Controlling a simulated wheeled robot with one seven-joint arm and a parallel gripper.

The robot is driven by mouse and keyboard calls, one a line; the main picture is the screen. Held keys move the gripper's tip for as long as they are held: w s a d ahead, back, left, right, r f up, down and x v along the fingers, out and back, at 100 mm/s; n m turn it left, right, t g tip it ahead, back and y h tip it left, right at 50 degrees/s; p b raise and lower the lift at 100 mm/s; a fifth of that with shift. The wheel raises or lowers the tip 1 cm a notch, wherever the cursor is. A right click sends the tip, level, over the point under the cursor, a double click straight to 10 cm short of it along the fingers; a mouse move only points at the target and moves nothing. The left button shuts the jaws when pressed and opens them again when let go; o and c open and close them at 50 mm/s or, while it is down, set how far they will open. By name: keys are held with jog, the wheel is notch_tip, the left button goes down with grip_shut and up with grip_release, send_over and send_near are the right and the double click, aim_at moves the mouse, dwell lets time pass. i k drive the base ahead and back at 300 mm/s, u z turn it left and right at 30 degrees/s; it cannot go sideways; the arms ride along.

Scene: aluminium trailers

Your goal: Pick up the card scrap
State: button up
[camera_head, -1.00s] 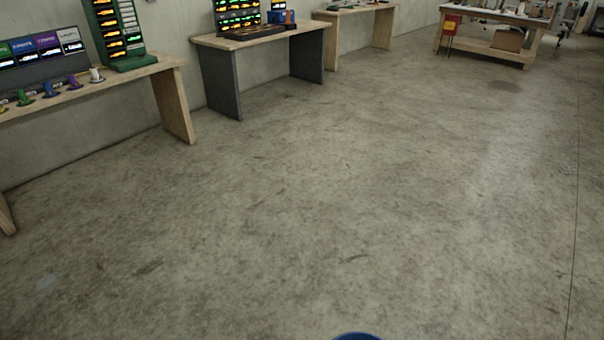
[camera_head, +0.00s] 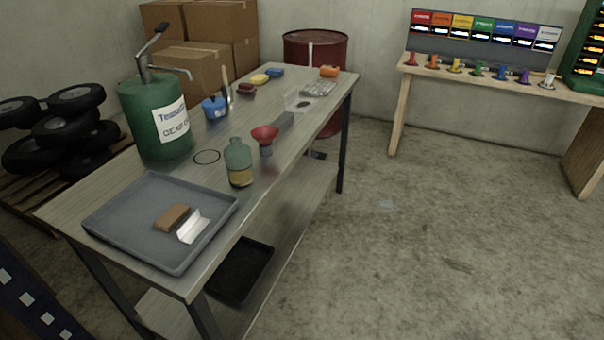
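A grey tray (camera_head: 112,232) lies on the near end of a long metal-topped workbench (camera_head: 180,284). In the tray are a small brown block-like piece (camera_head: 172,216) and, touching or very close to its right side, a white folded piece (camera_head: 193,227) standing partly upright. I cannot tell for sure which of these is the card scrap. My gripper is not in view.
On the bench stand a green pump canister (camera_head: 155,117), a glass bottle (camera_head: 238,162), a red funnel (camera_head: 264,136) and a blue pot (camera_head: 214,107). A black tray (camera_head: 240,270) sits on the lower shelf. Tyres (camera_head: 62,128) and boxes (camera_head: 205,30) are behind. Floor at right is clear.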

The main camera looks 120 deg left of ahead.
aim_at(171, 218)
jog(key=u, duration=2.6)
jog(key=i, duration=0.75)
jog(key=u, duration=1.65)
jog(key=i, duration=1.25)
